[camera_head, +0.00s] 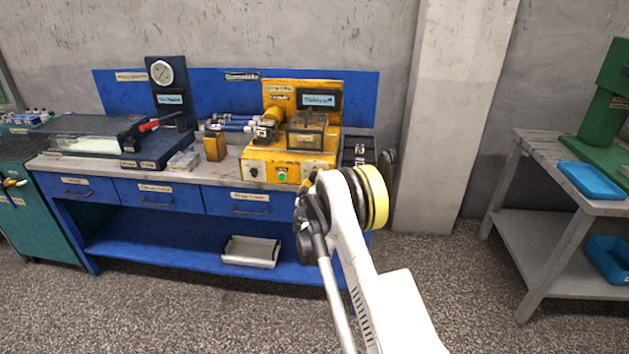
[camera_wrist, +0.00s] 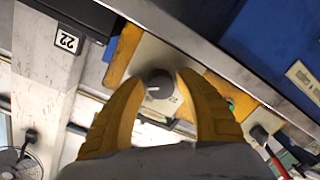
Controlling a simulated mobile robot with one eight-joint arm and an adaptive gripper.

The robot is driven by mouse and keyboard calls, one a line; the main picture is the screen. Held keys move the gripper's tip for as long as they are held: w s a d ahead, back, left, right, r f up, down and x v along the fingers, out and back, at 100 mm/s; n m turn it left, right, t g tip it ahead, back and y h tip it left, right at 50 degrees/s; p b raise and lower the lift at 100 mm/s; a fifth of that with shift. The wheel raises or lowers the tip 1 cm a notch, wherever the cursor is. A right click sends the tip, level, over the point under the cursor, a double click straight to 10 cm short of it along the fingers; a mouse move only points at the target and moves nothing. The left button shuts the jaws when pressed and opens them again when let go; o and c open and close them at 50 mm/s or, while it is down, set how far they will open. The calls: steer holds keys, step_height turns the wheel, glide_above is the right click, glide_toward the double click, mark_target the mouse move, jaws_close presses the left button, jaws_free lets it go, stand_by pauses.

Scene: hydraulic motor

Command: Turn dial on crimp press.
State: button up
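The yellow crimp press (camera_head: 262,160) stands on the blue workbench in the head view. On its front, a dark dial (camera_head: 253,172) on a pale plate is at the left, with a green button (camera_head: 283,174) beside it. My arm reaches to the right end of the front, partly hiding it. In the wrist view, a dark round dial (camera_wrist: 158,83) with a white mark sits on a pale plate. My gripper (camera_wrist: 160,82) has its two yellow fingers spread, one on each side of this dial in the picture. I cannot tell whether they touch it.
The blue workbench (camera_head: 160,193) has drawers and a lower shelf holding a metal tray (camera_head: 251,251). A gauge stand (camera_head: 166,90) and clear-topped unit are at its left. A grey table (camera_head: 549,146) with blue trays stands right. The floor in front is clear.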

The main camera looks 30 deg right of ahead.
steer(key=shift+o, duration=0.7)
steer(key=v, duration=1.2)
